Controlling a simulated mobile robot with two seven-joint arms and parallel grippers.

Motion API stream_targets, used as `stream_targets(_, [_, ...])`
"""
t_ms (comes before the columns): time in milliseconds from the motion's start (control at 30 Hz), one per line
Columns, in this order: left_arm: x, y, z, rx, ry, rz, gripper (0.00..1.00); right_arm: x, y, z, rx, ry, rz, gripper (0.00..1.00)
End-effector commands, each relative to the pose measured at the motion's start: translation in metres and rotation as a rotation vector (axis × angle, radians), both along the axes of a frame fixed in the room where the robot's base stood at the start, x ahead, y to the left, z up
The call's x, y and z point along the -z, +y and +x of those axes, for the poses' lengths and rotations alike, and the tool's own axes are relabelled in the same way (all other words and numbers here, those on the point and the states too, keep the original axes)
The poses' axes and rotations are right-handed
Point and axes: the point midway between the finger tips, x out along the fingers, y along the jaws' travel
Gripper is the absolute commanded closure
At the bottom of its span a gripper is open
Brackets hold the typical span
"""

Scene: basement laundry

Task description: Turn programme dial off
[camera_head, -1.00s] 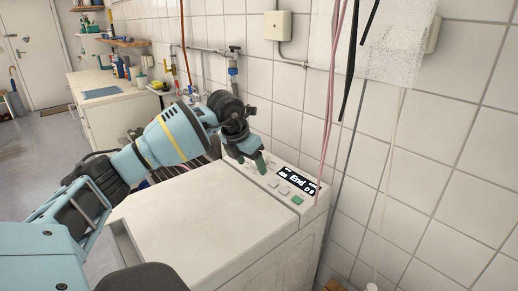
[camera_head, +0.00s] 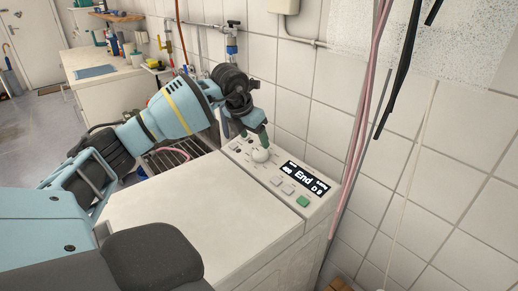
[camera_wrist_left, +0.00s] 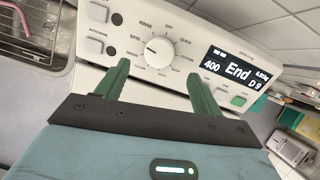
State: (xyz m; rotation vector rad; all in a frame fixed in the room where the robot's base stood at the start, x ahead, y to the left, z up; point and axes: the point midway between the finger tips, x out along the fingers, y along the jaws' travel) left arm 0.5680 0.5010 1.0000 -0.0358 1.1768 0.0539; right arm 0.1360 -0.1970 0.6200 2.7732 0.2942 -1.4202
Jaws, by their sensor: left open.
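The programme dial (camera_wrist_left: 160,51) is a round white knob on the washing machine's panel, with printed programme words around it. It also shows in the head view (camera_head: 261,155), just past the fingertips. A dark mark on the dial faces its left side in the wrist view. My left gripper (camera_wrist_left: 159,72) is open, its green fingers apart on the near side of the dial, which appears between them. In the head view my left gripper (camera_head: 254,139) hangs over the panel. The display (camera_wrist_left: 238,68) reads "End", "400" and "D 9". I do not see my right gripper.
The white washing machine top (camera_head: 185,205) is bare. A green button (camera_head: 303,201) and small grey buttons sit by the display. Pink and black hoses (camera_head: 375,90) hang at the right near the tiled wall. A wire rack (camera_head: 170,158) lies beyond the machine.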

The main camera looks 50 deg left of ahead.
Motion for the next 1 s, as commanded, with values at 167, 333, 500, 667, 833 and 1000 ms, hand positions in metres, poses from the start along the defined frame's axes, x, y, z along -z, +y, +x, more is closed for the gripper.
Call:
stream_targets(167, [0.027, 0.0, 0.01, 0.0, 0.003, -0.001, 0.33, 0.001, 0.0, -0.001, 0.0, 0.002, 0.0, 1.0])
stream_targets(333, [0.048, 0.001, 0.019, 0.0, 0.002, 0.0, 0.33, 0.001, 0.0, -0.001, 0.0, 0.003, -0.001, 1.0])
stream_targets(500, [0.059, 0.001, 0.024, 0.001, 0.001, -0.001, 0.33, 0.002, 0.0, -0.001, 0.0, 0.004, -0.001, 1.0])
stream_targets(667, [0.061, 0.001, 0.025, 0.001, 0.0, 0.0, 0.33, 0.002, 0.0, -0.001, 0.0, 0.003, -0.001, 1.0])
stream_targets(833, [0.061, 0.001, 0.025, 0.001, 0.0, 0.0, 0.34, 0.001, 0.0, -0.001, 0.0, 0.003, -0.001, 1.0])
stream_targets(1000, [0.061, 0.001, 0.025, 0.001, 0.0, 0.0, 0.56, 0.001, 0.0, -0.001, 0.0, 0.003, -0.001, 1.0])
